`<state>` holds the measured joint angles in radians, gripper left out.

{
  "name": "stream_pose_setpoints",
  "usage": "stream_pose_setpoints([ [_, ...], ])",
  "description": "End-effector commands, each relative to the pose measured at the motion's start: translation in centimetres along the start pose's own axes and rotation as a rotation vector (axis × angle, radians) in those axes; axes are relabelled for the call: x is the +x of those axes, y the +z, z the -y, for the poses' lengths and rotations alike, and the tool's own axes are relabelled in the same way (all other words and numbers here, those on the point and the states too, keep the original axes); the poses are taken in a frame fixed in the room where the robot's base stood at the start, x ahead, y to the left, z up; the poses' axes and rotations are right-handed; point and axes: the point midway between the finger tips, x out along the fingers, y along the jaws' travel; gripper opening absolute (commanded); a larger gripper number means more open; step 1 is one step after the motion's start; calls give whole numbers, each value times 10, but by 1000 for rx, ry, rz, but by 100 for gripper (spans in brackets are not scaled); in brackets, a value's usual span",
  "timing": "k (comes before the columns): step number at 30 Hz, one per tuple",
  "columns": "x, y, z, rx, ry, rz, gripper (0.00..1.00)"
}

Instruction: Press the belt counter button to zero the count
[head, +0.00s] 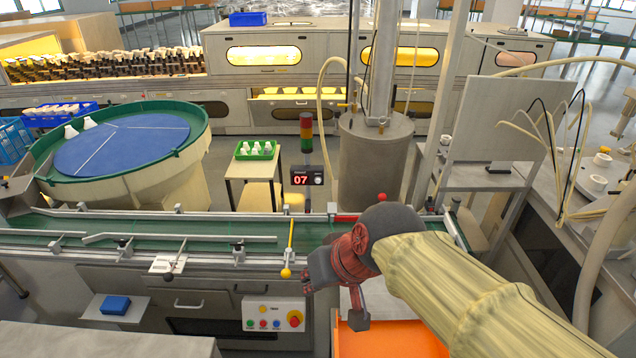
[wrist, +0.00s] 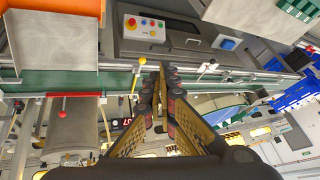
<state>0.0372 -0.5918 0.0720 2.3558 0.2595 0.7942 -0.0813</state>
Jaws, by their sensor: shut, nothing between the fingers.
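The belt counter (head: 307,176) is a small black box with a red lit display reading 07. A round pale button (head: 318,178) is on its right side. It stands beyond the green belt (head: 200,230), under a stack light (head: 306,132). In the wrist view, which looks inverted, part of the counter (wrist: 122,123) shows left of the fingers; its button is not clear. My gripper (head: 308,280) is on the near side of the belt, below and apart from the counter. In the wrist view my gripper (wrist: 160,68) has its fingers together, with nothing between them.
A yellow lever (head: 290,245) rises at the belt's near edge, just left of my gripper. A control panel (head: 275,315) with coloured buttons is below. An orange tray (head: 385,340) lies under my arm. A grey cylinder (head: 375,160) stands right of the counter; a table with a green crate (head: 256,150) stands left.

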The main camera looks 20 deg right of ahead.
Motion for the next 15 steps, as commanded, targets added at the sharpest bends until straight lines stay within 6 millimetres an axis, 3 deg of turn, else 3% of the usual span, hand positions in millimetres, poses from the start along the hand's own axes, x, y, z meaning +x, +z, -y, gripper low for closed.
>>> stream_pose_setpoints([
  [4,42,-80,18,167,-122,-43,0],
  [8,85,-150,15,332,-198,-104,0],
  [11,122,-199,-1,468,-229,-155,0],
  [15,180,-254,-41,662,-239,-225,0],
])
